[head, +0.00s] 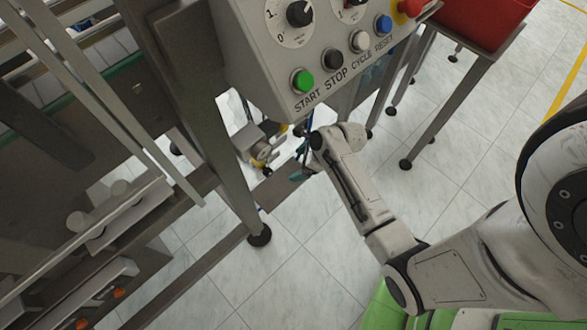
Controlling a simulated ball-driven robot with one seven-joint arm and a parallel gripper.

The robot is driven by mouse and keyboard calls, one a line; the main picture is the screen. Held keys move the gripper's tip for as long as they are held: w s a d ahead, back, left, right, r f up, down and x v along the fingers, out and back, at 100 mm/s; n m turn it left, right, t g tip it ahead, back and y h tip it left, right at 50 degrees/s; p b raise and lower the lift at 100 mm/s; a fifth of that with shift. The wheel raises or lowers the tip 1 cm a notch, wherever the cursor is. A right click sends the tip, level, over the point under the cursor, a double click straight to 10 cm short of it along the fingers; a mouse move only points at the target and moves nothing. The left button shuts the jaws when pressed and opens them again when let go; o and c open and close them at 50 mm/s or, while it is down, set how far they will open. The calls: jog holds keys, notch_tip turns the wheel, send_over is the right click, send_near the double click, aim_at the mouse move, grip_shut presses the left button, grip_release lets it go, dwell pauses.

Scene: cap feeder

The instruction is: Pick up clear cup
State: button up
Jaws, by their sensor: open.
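I cannot make out a clear cup anywhere in the head view. My arm reaches in from the right, and its wrist ends just below the control panel. My gripper (303,151) is at the end of it, small and partly hidden by the wrist. It is open, and I see nothing held in it. It points left, toward the machine's leg and the gap beneath the panel.
A grey control panel (328,75) with knobs and buttons hangs just above my wrist. A metal leg (225,165) and the machine frame fill the left. A red bin (485,20) stands on a table at top right. Tiled floor (305,250) is clear below.

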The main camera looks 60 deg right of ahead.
aim_at(291, 167)
jog(key=shift+b+x, duration=0.9)
jog(key=shift+x, duration=1.75)
jog(key=shift+d, duration=0.1)
jog(key=shift+c, duration=0.2)
jog(key=c, duration=1)
jog(key=shift+r, duration=0.1)
